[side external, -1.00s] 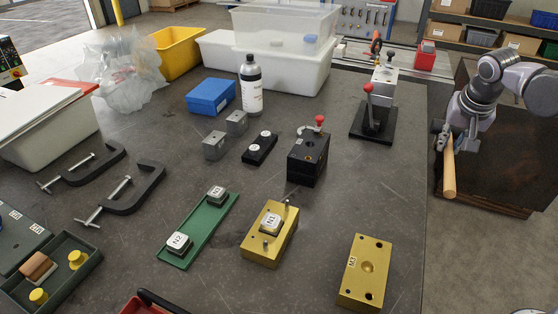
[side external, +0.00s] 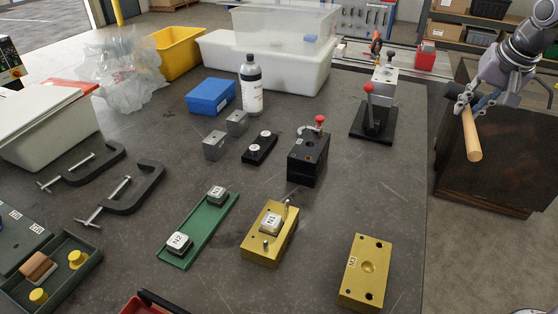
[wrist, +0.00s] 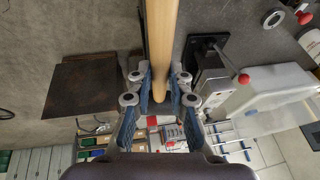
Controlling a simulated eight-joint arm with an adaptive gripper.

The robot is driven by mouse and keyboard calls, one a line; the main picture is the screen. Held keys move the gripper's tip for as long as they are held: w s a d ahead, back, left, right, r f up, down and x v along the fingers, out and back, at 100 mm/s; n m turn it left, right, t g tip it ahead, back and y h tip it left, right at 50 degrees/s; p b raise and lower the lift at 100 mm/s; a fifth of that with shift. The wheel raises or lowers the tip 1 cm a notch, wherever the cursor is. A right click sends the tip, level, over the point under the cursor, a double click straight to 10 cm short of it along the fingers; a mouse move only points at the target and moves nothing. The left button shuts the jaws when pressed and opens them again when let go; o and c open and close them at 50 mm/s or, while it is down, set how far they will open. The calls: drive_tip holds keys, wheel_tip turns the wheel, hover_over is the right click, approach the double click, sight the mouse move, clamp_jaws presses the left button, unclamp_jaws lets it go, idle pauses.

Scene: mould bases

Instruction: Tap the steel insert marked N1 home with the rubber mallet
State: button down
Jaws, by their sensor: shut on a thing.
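The steel insert marked N1 (side external: 271,222) sits in the brass mould base (side external: 262,250) at the front middle of the bench in the side view. Its label faces up; I cannot tell how deep it sits. My gripper (side external: 466,100) is off the bench's right side, high and well away from the insert. It is shut on the wooden handle of the mallet (side external: 473,135), which points down and toward the camera. In the wrist view the handle (wrist: 160,45) runs up between the fingers (wrist: 160,90).
A second brass block marked N3 (side external: 364,272) stands right of the N1 base. A green tray (side external: 212,228) holds further inserts, one marked N2. A black block with a red knob (side external: 308,158) and a toggle clamp (side external: 373,122) stand behind.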

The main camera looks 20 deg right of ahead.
drive_tip(key=w+a+f+n+y, duration=0.1)
drive_tip(key=a+f+n+y, duration=0.15)
drive_tip(key=a, duration=0.45)
drive_tip(key=w+a+f+n+t+y, duration=0.15)
drive_tip(key=a+y, duration=0.25)
drive_tip(key=a, duration=0.4)
drive_tip(key=a+f+n+g+y, duration=0.1)
drive_tip(key=a+f+n+y, duration=0.2)
drive_tip(key=a, duration=0.4)
drive_tip(key=s+a+r+n+g+y, duration=0.3)
drive_tip(key=a+r+n+g+y, duration=0.1)
drive_tip(key=a+g, duration=0.25)
drive_tip(key=s+a+r+n+g+y, duration=0.2)
drive_tip(key=a+r+n+g+y, duration=0.2)
drive_tip(key=a+g, duration=0.3)
drive_tip(key=shift+m+t+y, duration=0.35)
drive_tip(key=shift+m+t, duration=0.15)
drive_tip(key=shift+a+f, duration=0.15)
drive_tip(key=shift+f, duration=7.7)
